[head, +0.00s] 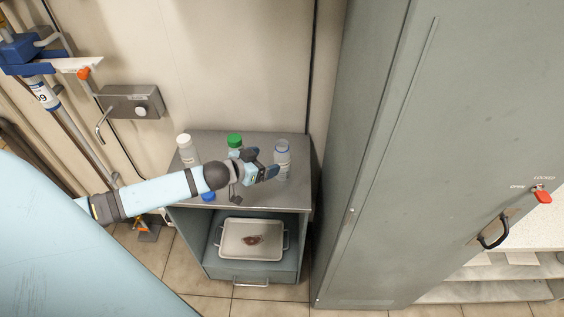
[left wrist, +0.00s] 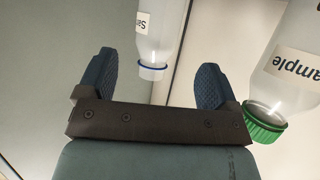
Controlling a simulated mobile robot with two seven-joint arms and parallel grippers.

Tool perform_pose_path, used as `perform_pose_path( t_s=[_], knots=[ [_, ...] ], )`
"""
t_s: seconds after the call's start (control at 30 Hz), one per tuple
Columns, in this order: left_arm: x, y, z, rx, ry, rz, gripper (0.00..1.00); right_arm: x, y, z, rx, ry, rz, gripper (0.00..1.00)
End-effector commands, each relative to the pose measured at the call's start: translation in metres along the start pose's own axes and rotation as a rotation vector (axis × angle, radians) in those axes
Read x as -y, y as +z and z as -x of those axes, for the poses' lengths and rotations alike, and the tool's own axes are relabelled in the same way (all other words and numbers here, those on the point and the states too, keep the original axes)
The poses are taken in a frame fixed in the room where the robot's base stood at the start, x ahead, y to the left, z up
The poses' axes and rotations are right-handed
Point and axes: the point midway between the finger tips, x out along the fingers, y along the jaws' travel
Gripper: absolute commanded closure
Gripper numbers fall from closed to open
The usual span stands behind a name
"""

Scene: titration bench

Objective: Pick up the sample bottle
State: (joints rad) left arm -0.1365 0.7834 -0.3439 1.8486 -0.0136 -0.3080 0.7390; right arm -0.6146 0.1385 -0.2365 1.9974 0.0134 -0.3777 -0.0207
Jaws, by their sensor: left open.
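A clear bottle with a blue neck ring and no visible cap (head: 282,158) stands upright at the right of the cabinet top. In the left wrist view this bottle (left wrist: 155,40) appears inverted between my fingers, its label partly cut off at "Sa". A green-capped bottle (head: 235,141) stands behind my gripper, partly hidden by it. In the left wrist view the green-capped bottle (left wrist: 291,85) is outside the right finger, with a label ending in "ample". My left gripper (head: 263,164) is open and empty, its fingertips pointing toward the blue-ringed bottle. My right gripper is not seen.
A white-capped bottle (head: 187,151) stands at the cabinet top's left. A blue cap (head: 208,196) lies near the front edge. A metal tray (head: 231,251) sits on the shelf below. A tall grey-green cabinet (head: 390,170) stands close on the right.

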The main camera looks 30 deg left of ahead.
Motion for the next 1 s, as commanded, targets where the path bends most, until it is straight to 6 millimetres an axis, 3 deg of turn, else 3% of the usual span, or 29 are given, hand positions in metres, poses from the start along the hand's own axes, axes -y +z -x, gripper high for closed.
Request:
perform_pose_path(
  t_s=[0.1, 0.37, 0.7, 0.97, 1.0],
  knots=[
    [0.0, -0.001, -0.018, -0.002, 0.0, 0.001, 0.15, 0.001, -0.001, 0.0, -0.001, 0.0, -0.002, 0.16],
    [-0.001, -0.001, -0.034, -0.001, 0.0, -0.001, 0.15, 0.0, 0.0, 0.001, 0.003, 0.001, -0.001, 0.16],
    [-0.003, -0.001, -0.077, -0.001, 0.0, 0.0, 0.15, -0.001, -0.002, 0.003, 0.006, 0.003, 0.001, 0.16],
    [-0.003, 0.0, -0.081, 0.0, 0.0, -0.001, 0.15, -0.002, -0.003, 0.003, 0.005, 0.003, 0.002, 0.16],
    [-0.003, 0.001, -0.081, 0.0, 0.0, -0.001, 0.19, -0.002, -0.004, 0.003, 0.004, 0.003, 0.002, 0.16]
  ],
)
